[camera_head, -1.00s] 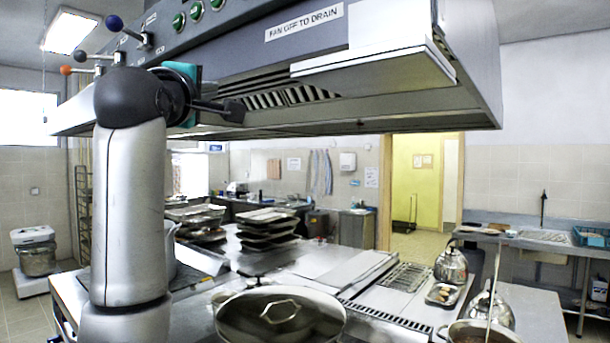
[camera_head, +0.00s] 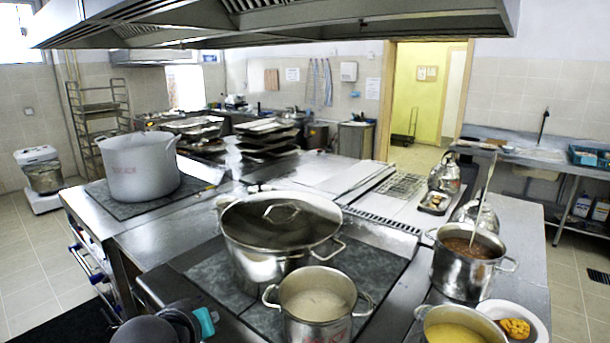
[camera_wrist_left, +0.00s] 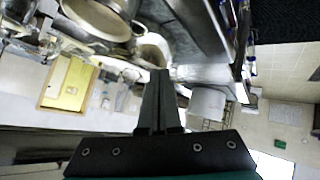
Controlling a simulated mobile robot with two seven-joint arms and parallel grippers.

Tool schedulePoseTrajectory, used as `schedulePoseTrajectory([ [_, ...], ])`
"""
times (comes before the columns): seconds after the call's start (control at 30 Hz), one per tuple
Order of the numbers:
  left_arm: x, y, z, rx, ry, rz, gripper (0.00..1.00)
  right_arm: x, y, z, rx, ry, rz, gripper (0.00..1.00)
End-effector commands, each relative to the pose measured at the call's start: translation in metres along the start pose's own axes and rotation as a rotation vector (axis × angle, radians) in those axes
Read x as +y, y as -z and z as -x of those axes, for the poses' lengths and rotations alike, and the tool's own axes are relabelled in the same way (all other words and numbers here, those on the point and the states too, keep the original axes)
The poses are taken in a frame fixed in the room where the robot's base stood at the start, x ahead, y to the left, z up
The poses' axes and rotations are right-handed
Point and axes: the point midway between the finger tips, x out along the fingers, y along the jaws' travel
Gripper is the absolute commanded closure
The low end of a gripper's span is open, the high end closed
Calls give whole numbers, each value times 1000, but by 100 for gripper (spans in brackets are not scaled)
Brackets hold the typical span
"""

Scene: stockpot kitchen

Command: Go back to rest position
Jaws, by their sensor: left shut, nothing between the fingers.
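My left gripper (camera_wrist_left: 160,76) shows in the left wrist view, its dark fingers together with nothing between them. In the head view, part of my left wrist, with dark round joints and a teal piece, is low at the bottom edge, in front of the stove. The fingers cannot be made out clearly there. My right gripper is in neither view.
A large lidded pot (camera_head: 250,262) and a smaller pot (camera_head: 305,327) stand close to my left wrist. A white stockpot (camera_head: 140,170) stands at the left. A brown-filled pot (camera_head: 463,275) with a ladle is at the right. The hood (camera_head: 290,28) hangs above.

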Motion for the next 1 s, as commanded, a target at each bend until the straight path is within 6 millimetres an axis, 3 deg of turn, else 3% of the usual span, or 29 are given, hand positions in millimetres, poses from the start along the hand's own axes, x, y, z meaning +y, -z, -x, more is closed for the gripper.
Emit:
schedulePoseTrajectory([
  [0.03, -13, -29, 3, -52, 22, -51, 100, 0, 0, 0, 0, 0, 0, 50],
  [0.1, -27, -62, 8, -117, 44, -121, 100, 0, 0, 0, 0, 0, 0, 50],
  [0.3, -65, -150, 39, -306, 80, -314, 100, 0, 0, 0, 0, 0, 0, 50],
  [0.5, -90, -210, 74, -457, 79, -460, 100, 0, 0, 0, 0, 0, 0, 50],
  [0.73, -110, -258, 111, -596, 60, -583, 100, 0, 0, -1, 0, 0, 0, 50],
  [0.8, -116, -274, 86, -597, 63, -579, 100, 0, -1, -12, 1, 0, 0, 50],
  [1.0, -136, -319, 37, -618, 65, -577, 100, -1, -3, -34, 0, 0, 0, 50],
])
